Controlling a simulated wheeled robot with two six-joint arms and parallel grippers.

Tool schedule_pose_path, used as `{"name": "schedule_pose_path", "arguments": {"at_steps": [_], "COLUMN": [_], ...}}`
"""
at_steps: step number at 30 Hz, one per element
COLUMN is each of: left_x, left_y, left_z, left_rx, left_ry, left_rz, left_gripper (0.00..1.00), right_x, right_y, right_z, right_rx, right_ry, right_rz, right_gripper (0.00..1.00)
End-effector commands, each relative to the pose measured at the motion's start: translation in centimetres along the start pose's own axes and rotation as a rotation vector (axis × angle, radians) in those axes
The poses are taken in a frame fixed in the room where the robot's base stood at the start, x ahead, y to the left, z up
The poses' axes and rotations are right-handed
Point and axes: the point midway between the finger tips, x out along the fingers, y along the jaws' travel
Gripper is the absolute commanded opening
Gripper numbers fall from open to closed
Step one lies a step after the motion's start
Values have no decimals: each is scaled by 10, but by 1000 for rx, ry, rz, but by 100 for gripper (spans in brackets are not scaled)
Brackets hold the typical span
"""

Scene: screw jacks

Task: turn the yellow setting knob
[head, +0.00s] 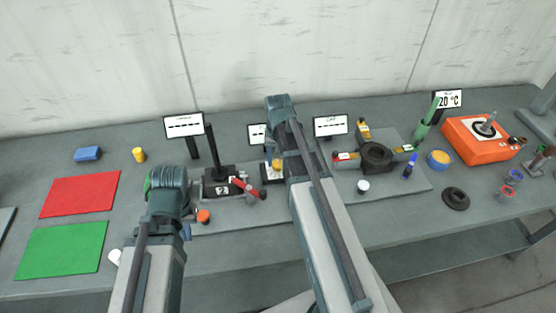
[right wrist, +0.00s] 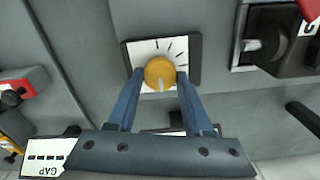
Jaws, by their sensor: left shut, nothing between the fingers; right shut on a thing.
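The yellow setting knob (right wrist: 160,73) sits on a white dial plate (right wrist: 145,48) with black tick marks and a dark frame. A pale pointer line on the knob faces the bottom of the right wrist view. My right gripper (right wrist: 159,78) is shut on the knob, with one blue finger on each side. In the head view the knob (head: 277,163) shows just left of my right arm, which hides part of the dial plate. My left gripper (head: 186,231) is shut and empty beside the left stand, mostly hidden by its own wrist.
A black stand with a red-handled part (head: 246,188) is left of the dial. A dark ring fixture (head: 377,156) is to the right, and an orange device (head: 480,138) further right. Display signs (head: 330,125) stand behind. Red (head: 80,195) and green (head: 62,249) mats lie at left.

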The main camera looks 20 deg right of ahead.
Motion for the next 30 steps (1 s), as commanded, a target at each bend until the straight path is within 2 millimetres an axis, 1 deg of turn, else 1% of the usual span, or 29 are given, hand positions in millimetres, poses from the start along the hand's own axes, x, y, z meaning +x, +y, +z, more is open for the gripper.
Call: {"name": "schedule_pose_path", "arguments": {"at_steps": [15,16,18,20,21,30], "left_x": [0,0,0,0,0,-1], "left_y": [0,0,0,0,0,0], "left_z": [0,0,0,0,0,0], "left_rx": [0,0,0,0,0,0], "left_ry": [0,0,0,0,0,0], "left_rz": [0,0,0,0,0,0], "left_gripper": [0,0,0,0,0,0], "right_x": [0,0,0,0,0,-1], "right_y": [0,0,0,0,0,0], "right_z": [0,0,0,0,0,0], "right_rx": [16,16,16,16,16,15], "right_ry": [0,0,0,0,0,0], "right_rz": [0,0,0,0,0,0], "right_gripper": [0,55,67,78,81,81]}}
